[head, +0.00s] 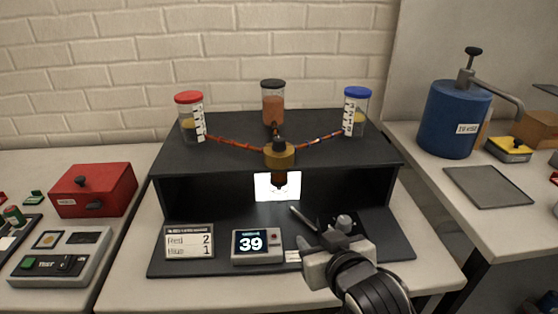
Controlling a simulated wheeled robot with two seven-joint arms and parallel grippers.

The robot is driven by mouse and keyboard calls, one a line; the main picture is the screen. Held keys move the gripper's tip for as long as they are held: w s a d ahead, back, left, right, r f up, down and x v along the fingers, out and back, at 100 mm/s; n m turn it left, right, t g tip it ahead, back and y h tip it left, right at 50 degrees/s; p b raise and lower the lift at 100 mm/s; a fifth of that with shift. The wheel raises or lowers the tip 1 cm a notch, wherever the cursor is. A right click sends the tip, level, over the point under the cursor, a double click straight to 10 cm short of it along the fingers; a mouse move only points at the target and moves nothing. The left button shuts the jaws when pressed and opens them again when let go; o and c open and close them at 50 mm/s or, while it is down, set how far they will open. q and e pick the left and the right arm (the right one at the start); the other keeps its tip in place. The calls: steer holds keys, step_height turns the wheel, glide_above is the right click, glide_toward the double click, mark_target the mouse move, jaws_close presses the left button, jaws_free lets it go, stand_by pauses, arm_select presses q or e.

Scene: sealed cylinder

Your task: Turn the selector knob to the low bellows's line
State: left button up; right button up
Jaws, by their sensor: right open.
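A small grey knob (343,221) sits on a dark base at the right front of the black stand. My right gripper (318,216) is open at this knob; one finger shows to the knob's left, and the other is hard to make out. I cannot tell whether the gripper touches it. A red-capped clear cylinder (191,118) and a blue-capped one (355,110) each hold some yellow and carry a scale. Reddish lines run from both to a brass valve body (279,156) with a dark top. My left gripper is out of view.
A dark-capped jar (273,102) of orange-brown liquid stands behind the valve. A card (189,242) reads Red 2, Blue 1; a display (257,246) reads 39. A red box (93,190) is at left, a blue tank (452,118) at right.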

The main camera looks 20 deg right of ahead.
mark_target(281, 145)
steer(key=w+a+r+t, duration=0.2)
steer(key=w+r+t, duration=0.35)
steer(key=r, duration=0.45)
steer(key=shift+g, duration=0.25)
steer(key=w, duration=0.5)
steer(key=w+p, duration=0.1)
steer(key=w, duration=0.4)
steer(key=w+d, duration=0.1)
steer(key=w, duration=0.5)
steer(key=shift+d+f, duration=0.1)
steer(key=shift+f, duration=0.15)
steer(key=shift+c, duration=0.4)
steer(key=shift+p, duration=0.35)
steer(key=c, duration=0.9)
